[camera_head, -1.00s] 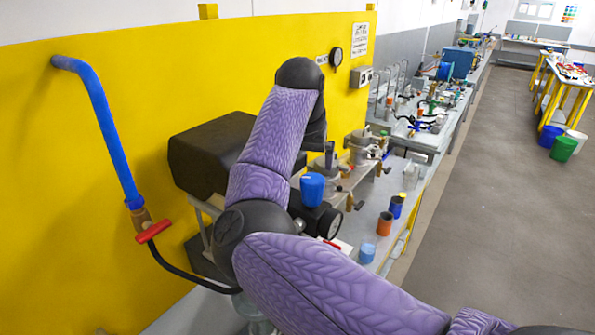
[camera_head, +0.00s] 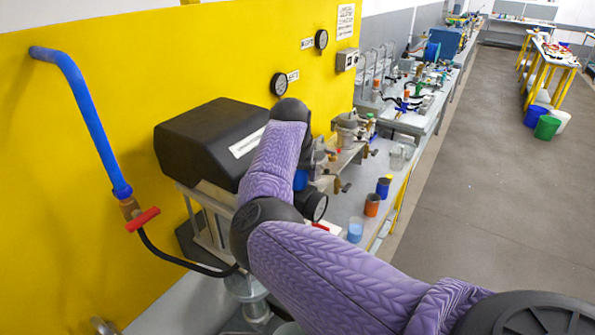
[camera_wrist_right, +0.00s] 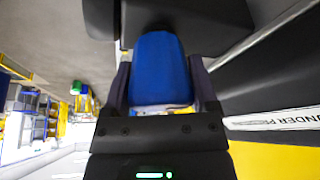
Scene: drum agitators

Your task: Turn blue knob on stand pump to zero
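The blue knob (camera_head: 300,180) is beside the black pump housing (camera_head: 212,143), mostly hidden behind my right arm in the head view. In the right wrist view the blue knob (camera_wrist_right: 160,68) fills the space between the two dark fingers of my right gripper (camera_wrist_right: 160,85). One finger is on each side, with little or no visible gap; I cannot tell whether they press on it. In the head view the right gripper (camera_head: 318,158) is small, dark and partly hidden by the purple arm. My left gripper is not in view.
A black gauge (camera_head: 313,206) sits close below the knob. Orange (camera_head: 371,205) and blue (camera_head: 382,188) cups stand on the bench to the right. A blue pipe (camera_head: 80,110) with a red valve handle (camera_head: 142,220) is on the yellow wall.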

